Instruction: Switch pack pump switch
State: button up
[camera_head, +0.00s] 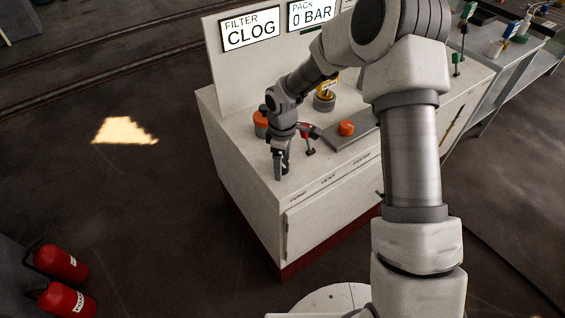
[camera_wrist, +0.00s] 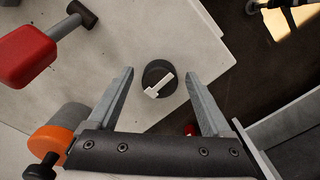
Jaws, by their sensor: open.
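A small round dark switch (camera_wrist: 158,77) with a white pointer sits on the pale console top in the wrist view, close to the console's corner. I take it to be the pump switch. In the head view it is hidden or too small to tell beside my gripper (camera_head: 281,167). A "PUMP" label (camera_head: 298,197) is on the console's front edge nearby. In the wrist view my gripper (camera_wrist: 161,76) is open and empty, with one finger on each side of the switch. I cannot tell how far above it the fingertips are.
A red-handled lever (camera_wrist: 27,54) and an orange knob (camera_wrist: 56,136) stand near the gripper. Another orange knob (camera_head: 346,128) is farther right on the console (camera_head: 245,160). Displays read "FILTER CLOG" (camera_head: 250,31) and "PACK 0 BAR" (camera_head: 312,14).

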grip_shut()
dwell(0.4)
jog(key=shift+m, duration=0.3)
jog(key=m+b, duration=0.2)
jog(key=m, duration=0.3)
jog(key=m+b, duration=0.1)
jog(key=m, duration=0.5)
jog(key=shift+s+a, duration=0.1)
jog(key=shift+m, duration=0.3)
dwell(0.3)
grip_release()
